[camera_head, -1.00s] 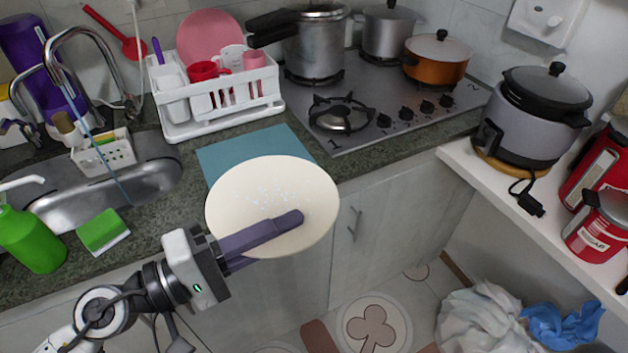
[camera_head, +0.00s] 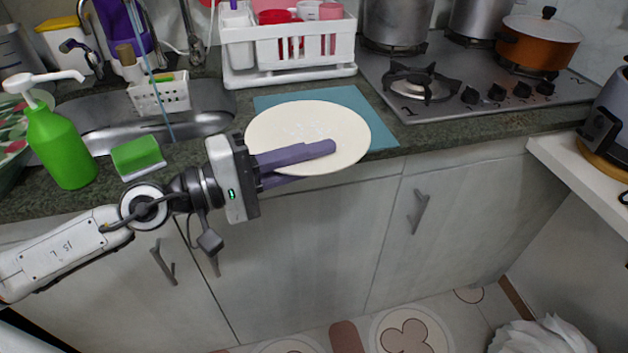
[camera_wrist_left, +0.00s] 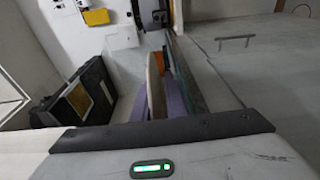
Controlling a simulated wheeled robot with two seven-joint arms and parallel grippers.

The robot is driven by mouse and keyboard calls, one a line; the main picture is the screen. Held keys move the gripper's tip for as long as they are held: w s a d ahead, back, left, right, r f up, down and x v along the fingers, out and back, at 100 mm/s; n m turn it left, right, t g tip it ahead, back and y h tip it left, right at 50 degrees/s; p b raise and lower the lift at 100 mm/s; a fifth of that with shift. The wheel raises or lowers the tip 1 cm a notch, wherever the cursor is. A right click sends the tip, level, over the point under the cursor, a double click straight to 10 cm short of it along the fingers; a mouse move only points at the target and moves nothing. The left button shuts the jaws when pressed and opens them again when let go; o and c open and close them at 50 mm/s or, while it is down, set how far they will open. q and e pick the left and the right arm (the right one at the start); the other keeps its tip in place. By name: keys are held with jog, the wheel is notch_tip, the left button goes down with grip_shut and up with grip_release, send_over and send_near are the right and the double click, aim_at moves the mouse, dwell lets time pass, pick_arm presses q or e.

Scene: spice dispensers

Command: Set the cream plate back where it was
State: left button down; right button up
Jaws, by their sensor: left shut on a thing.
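The cream plate (camera_head: 290,122) shows in the head view with small white specks on its face. The plate is in front of and partly over a blue mat (camera_head: 375,105) on the counter. Whether it touches the mat cannot be told. In the left wrist view the plate (camera_wrist_left: 153,85) shows edge-on between the purple fingers. My right gripper is not in view.
A white dish rack (camera_head: 290,75) stands behind the mat. The stove (camera_head: 480,75) is to the right. The sink (camera_head: 205,122), a green sponge (camera_head: 138,157) and a green soap bottle (camera_head: 60,145) are to the left. Cabinet doors (camera_head: 300,250) lie below the counter edge.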

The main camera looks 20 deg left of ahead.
pick_arm(q)
notch_tip(320, 180, down, 3)
jog(key=shift+b, duration=0.65)
jog(key=shift+f, duration=0.25)
jog(key=c, duration=1.8)
grip_release()
jog(key=shift+o, duration=0.2)
